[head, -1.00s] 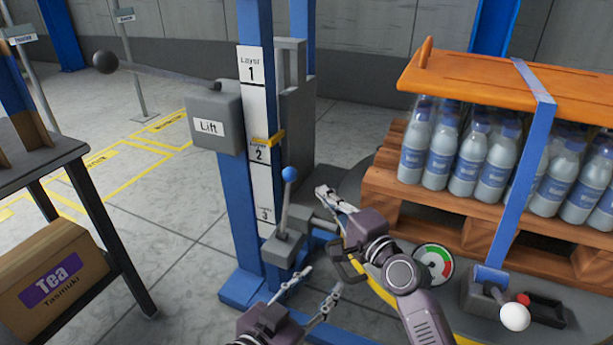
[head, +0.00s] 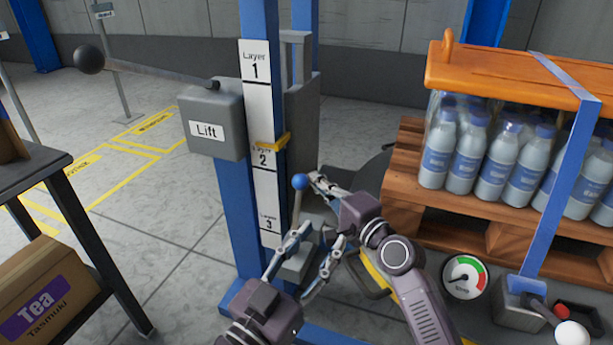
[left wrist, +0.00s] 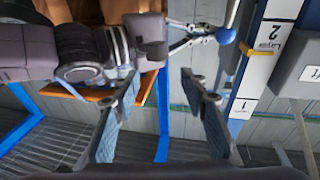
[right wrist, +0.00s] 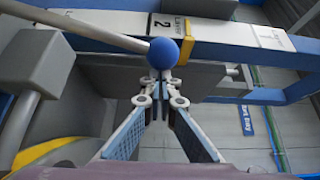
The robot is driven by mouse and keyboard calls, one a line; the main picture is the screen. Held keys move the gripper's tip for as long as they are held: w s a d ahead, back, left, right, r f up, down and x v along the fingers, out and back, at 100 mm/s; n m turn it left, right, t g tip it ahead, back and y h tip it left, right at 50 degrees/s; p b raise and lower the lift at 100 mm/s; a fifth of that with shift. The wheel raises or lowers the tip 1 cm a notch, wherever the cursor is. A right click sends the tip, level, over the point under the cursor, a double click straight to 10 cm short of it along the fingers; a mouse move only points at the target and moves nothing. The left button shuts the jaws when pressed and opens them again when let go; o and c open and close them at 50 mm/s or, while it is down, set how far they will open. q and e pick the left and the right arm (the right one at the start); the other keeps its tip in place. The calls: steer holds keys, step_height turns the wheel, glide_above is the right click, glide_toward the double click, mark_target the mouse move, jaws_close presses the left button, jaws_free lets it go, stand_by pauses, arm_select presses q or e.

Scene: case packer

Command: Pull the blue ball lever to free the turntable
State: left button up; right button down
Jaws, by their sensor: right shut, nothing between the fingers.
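The blue ball (head: 300,182) tops a thin grey lever beside the blue lift post. It also shows in the left wrist view (left wrist: 225,36) and the right wrist view (right wrist: 163,53). My right gripper (head: 317,180) is shut and empty, its fingertips close beside the ball on the right. In the right wrist view its tips (right wrist: 163,88) sit just below the ball; contact is unclear. My left gripper (head: 318,236) is open and empty, below the ball and in front of the lever's base, partly hiding it. The turntable (head: 371,176) lies partly hidden under the pallet.
A grey Lift box (head: 213,125) with a black ball lever (head: 89,60) is on the post. A wooden pallet (head: 405,190) of bottles stands right, near a gauge (head: 464,277) and white ball lever (head: 572,334). A shelf (head: 35,165) with a Tea box stands left.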

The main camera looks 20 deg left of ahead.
arm_select(q)
steer(key=shift+w+a+r+t, duration=0.1)
steer(key=shift+a+r+t, duration=0.15)
steer(key=shift+r, duration=0.2)
arm_select(e)
steer(key=shift+w+a, duration=0.2)
arm_select(q)
steer(key=shift+r, duration=0.15)
arm_select(e)
steer(key=shift+s, duration=0.1)
